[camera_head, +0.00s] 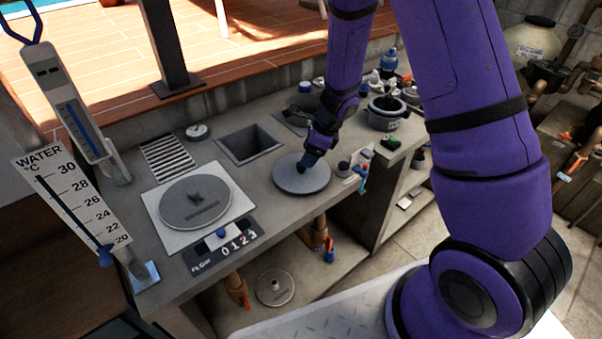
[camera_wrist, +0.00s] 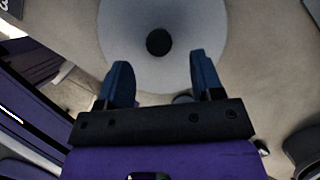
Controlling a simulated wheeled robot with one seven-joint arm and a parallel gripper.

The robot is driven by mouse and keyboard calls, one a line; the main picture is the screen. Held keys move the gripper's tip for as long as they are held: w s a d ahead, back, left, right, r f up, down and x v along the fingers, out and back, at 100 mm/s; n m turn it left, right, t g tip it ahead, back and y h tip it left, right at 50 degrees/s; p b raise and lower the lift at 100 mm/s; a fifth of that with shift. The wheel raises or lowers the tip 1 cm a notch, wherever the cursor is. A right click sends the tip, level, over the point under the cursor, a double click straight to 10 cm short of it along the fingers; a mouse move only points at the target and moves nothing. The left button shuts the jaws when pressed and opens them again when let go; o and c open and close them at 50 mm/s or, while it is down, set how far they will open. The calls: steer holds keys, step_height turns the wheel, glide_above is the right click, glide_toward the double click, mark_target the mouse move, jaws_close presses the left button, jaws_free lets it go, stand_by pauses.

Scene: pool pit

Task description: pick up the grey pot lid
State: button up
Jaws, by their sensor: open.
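The grey pot lid (camera_head: 301,178) is a round light-grey disc lying on the counter, right of the square basin and near the counter's front edge. In the wrist view the lid (camera_wrist: 205,70) fills the top middle, with a round dark knob (camera_wrist: 159,42) at its centre. My gripper (camera_head: 306,166) is over the lid in the head view and hides its knob. In the wrist view my gripper (camera_wrist: 161,80) has its two blue fingers wide apart, with nothing between them. The knob shows a little beyond the fingertips, between their lines.
A dark pot (camera_head: 385,117) stands further back right. The square basin (camera_head: 250,144) opens behind left of the lid. A round grey disc on a white plate (camera_head: 168,226) lies left. Small items (camera_head: 357,170) sit close to the lid's right. A thermometer sign (camera_head: 66,196) stands far left.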

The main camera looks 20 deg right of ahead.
mark_target(301, 170)
steer(key=shift+x, duration=2.3)
steer(key=shift+a, duration=0.1)
steer(key=shift+c, duration=0.2)
jaws_close()
steer(key=shift+r, duration=0.15)
